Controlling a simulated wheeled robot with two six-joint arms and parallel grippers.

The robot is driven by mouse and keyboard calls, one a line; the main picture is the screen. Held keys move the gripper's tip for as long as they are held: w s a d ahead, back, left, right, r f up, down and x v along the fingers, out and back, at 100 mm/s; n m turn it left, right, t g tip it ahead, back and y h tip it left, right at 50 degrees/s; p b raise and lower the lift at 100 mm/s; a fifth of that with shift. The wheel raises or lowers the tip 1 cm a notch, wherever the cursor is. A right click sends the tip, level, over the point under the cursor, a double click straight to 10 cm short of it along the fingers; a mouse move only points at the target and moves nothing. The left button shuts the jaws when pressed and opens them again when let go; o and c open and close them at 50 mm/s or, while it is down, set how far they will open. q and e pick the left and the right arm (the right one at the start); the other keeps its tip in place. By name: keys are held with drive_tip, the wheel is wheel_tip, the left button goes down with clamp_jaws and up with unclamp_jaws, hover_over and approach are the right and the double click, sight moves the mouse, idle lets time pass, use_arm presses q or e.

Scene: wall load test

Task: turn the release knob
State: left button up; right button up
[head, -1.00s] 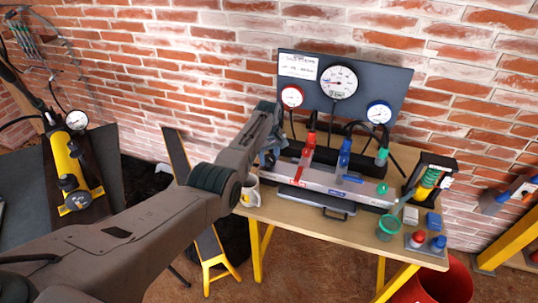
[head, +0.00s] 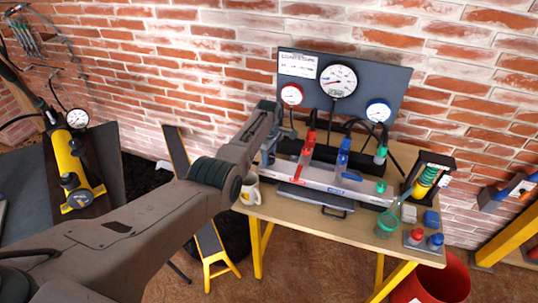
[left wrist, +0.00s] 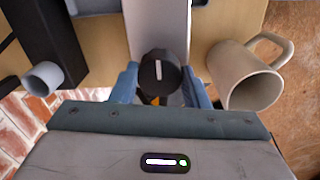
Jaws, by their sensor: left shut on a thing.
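The round black release knob (left wrist: 158,66) with a white pointer line shows in the left wrist view, at the near end of a pale grey bar (left wrist: 157,22). My left gripper (left wrist: 160,84) has its two blue fingers on either side of the knob and is shut on it. The pointer line runs nearly straight down in that view. In the head view my left gripper (head: 266,152) is at the left end of the bar (head: 355,184), and the knob is hidden there. My right gripper is in neither view.
Red (head: 306,155), blue (head: 342,158) and green (head: 381,153) handles stand along the bar. A gauge panel (head: 360,78) rises behind.

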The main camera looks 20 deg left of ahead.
use_arm(q)
drive_tip(key=shift+w+r, duration=0.1)
idle(0.3)
drive_tip(key=o, duration=1)
wheel_tip(320, 180, up, 11)
drive_tip(key=shift+f+b, duration=0.1)
drive_tip(key=shift+b, duration=0.55)
